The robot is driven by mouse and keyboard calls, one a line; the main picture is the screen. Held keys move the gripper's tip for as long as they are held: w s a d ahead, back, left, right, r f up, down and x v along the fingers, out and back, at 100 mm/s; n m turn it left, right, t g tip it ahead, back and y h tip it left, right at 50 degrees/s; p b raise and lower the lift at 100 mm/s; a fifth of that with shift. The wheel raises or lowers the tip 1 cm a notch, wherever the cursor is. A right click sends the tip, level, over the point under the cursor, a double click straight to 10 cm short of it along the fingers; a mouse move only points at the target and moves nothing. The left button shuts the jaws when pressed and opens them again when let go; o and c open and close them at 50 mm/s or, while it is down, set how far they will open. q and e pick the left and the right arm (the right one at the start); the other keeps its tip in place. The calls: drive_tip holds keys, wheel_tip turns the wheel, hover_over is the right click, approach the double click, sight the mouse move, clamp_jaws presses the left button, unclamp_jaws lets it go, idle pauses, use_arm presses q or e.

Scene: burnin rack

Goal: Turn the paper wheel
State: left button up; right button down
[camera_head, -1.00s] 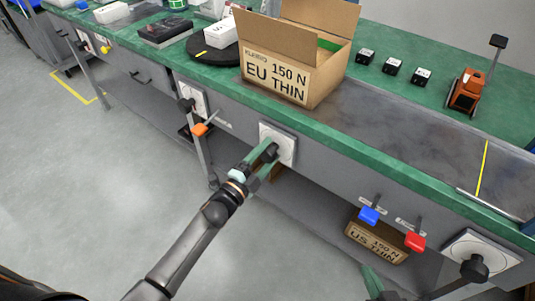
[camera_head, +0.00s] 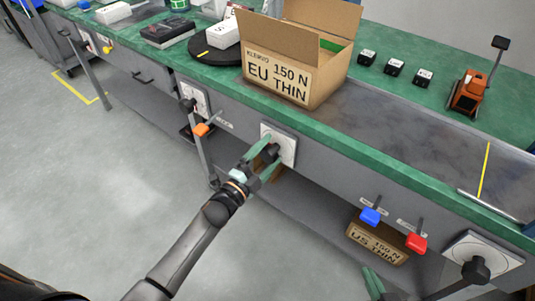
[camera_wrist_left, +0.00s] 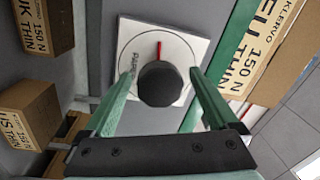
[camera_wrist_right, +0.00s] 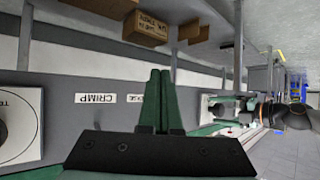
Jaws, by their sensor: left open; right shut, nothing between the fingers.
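The paper wheel is a black knob (camera_wrist_left: 160,85) on a white square plate (camera_wrist_left: 185,48) marked PAPER, set in the bench front. A red pointer line shows on the dial beside the knob in the left wrist view. In the head view the plate (camera_head: 287,146) is partly covered by my left gripper (camera_head: 268,156). The left gripper is open, with one green finger on each side of the knob; contact cannot be told. My right gripper (camera_wrist_right: 160,75) is shut and empty, low at the bottom of the head view (camera_head: 373,282).
A blue lever (camera_head: 370,216) and a red lever (camera_head: 416,242) stick out of the bench front, with another dial knob (camera_head: 476,268) further right. An orange lever (camera_head: 201,130) is to the left. An open EU THIN carton (camera_head: 282,78) stands above on the green bench.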

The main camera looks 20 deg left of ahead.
use_arm(q)
drive_tip(key=shift+s, duration=0.15)
drive_tip(key=shift+s+a, duration=0.1)
drive_tip(key=shift+s, duration=0.2)
drive_tip(key=p+v, duration=0.1)
drive_tip(key=v, duration=0.3)
drive_tip(key=shift+s+a, duration=0.1)
drive_tip(key=shift+s, duration=0.1)
approach(266, 157)
drive_tip(key=shift+s+a+f, duration=0.2)
drive_tip(key=shift+s+a, duration=0.05)
drive_tip(key=shift+s, duration=0.35)
use_arm(e)
drive_tip(key=shift+s+a+f+g, duration=0.2)
drive_tip(key=shift+s+f+g, duration=0.8)
drive_tip(key=shift+s+f, duration=0.5)
